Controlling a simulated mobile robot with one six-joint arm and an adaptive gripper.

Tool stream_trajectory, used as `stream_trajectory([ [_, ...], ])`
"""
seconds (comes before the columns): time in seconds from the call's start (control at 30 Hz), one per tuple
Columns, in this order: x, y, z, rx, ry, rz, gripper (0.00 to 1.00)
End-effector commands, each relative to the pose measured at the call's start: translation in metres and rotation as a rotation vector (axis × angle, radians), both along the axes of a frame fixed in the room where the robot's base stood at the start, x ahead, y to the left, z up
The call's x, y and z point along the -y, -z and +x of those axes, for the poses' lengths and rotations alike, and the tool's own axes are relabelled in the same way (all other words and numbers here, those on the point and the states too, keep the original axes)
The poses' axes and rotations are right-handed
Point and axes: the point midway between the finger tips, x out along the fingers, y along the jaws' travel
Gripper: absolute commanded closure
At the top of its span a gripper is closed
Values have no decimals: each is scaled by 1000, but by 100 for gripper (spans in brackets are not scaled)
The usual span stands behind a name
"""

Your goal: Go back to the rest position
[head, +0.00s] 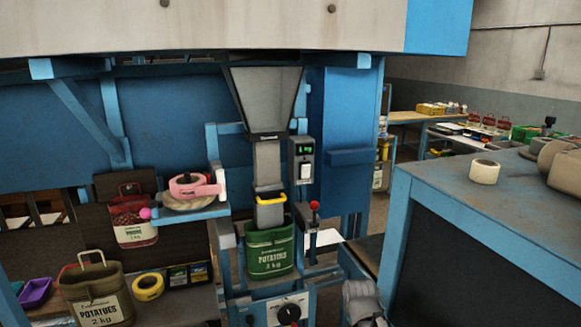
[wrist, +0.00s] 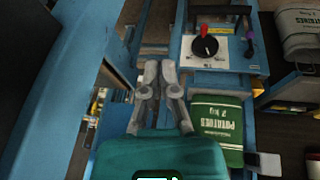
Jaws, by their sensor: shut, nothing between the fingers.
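My gripper (wrist: 160,68) shows in the wrist view with its grey fingers together and nothing between them. It is beside the blue frame of the filling machine, apart from the green potato sack (wrist: 217,122). In the head view a grey part of my arm shows at the bottom edge, right of the machine's dial. The green sack (head: 270,252) hangs upright under the spout (head: 268,165); its inside is hidden.
A dial panel (head: 284,312) and a red-knobbed lever (head: 314,206) are close by. A blue bench (head: 430,190) with a tape roll (head: 485,171) stands at the right. An olive potato sack (head: 96,293) and a yellow tape roll (head: 148,287) are at the left.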

Motion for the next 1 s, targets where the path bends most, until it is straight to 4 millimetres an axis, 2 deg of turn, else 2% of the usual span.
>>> stream_trajectory([
  [0.03,-1,4,-18,-57,37,26,100],
  [0.2,-6,12,-63,-236,154,89,100],
  [0.4,-10,14,-93,-356,228,121,100],
  [0.53,-11,14,-98,-377,242,125,100],
  [1.0,-11,14,-97,-377,241,125,100],
])
